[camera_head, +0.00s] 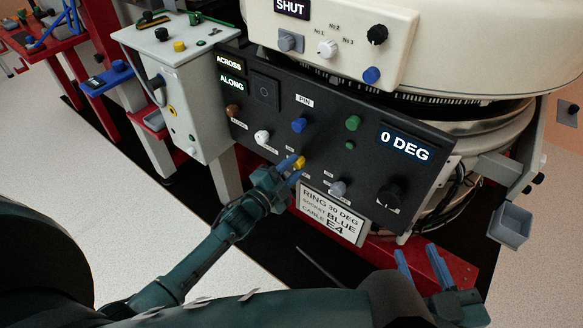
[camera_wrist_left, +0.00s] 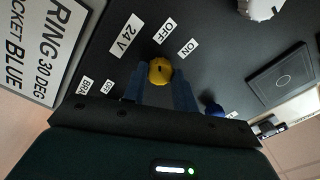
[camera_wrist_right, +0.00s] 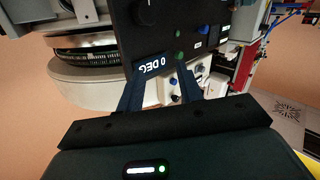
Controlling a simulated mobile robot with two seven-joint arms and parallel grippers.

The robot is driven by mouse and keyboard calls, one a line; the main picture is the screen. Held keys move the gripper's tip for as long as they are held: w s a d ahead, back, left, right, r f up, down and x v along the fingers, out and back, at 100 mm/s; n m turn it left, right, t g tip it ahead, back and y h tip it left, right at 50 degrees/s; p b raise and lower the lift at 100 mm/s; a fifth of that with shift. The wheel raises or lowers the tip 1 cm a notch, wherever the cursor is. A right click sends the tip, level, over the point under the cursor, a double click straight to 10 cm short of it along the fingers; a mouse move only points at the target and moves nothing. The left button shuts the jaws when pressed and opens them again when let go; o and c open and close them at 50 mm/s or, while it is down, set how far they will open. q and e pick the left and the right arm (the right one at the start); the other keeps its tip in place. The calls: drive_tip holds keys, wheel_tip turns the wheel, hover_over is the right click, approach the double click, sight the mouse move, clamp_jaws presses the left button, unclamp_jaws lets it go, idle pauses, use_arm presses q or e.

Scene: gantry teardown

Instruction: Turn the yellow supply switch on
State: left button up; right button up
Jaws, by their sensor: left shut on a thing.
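The yellow supply switch (camera_head: 301,162) is a small knob low on the dark control panel (camera_head: 330,120). In the left wrist view the yellow knob (camera_wrist_left: 160,70) sits beside labels reading 24 V, OFF and ON; I cannot tell surely which one its small dark mark points to. My left gripper (camera_head: 293,168) is at the panel with its blue fingers on either side of the knob, shut on it; the fingers show in the left wrist view (camera_wrist_left: 160,88). My right gripper (camera_head: 421,258) is open and empty, low at the right, apart from the panel.
Blue (camera_head: 299,125), white (camera_head: 262,136), grey (camera_head: 338,187) and black (camera_head: 389,193) knobs surround the switch. A white sign (camera_head: 331,213) hangs just below. The display (camera_head: 405,146) reads 0 DEG. A grey cabinet (camera_head: 190,95) stands left; a grey bin (camera_head: 510,224) is at right.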

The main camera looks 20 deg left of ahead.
use_arm(q)
drive_tip(key=m, duration=0.3)
drive_tip(key=shift+f+m+b, duration=0.1)
drive_tip(key=shift+m+b, duration=0.4)
drive_tip(key=shift+m, duration=0.7)
drive_tip(key=shift+m+b, duration=0.35)
drive_tip(key=shift+m, duration=1.15)
use_arm(e)
drive_tip(key=shift+a+n+t+y, duration=0.4)
drive_tip(key=shift+t+y, duration=0.1)
drive_tip(key=shift+y, duration=0.1)
drive_tip(key=shift+r, duration=0.15)
use_arm(q)
drive_tip(key=o, duration=1)
